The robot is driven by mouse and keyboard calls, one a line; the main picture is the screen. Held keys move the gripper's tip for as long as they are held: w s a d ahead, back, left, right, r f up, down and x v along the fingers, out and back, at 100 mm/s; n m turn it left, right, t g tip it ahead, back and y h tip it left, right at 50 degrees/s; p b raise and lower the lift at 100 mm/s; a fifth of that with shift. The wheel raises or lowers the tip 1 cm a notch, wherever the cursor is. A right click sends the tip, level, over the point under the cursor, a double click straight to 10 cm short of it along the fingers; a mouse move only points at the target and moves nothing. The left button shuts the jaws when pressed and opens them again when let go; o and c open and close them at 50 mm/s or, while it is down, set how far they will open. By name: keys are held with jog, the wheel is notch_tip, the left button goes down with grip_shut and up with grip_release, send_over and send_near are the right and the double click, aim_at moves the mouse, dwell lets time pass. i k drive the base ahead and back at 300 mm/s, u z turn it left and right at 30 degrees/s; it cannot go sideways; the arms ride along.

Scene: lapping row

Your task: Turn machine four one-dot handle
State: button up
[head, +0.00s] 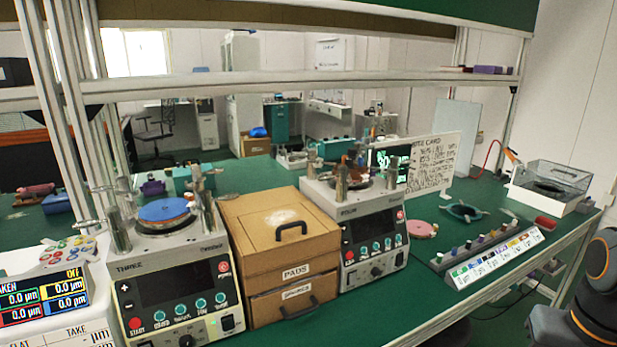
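I cannot make out dots on any handle. My gripper is not in view; only part of my dark arm with orange rings shows at the right edge.
A wooden box with PADS drawers (285,240) stands between the machines. Right of them are a pink disc (421,229), a rack of colored-top bottles (490,255), a handwritten card (432,163) and a clear-lidded case (550,185). A shelf beam (300,83) crosses above.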

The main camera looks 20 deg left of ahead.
aim_at(342, 179)
jog(key=u, duration=1)
jog(key=i, duration=0.1)
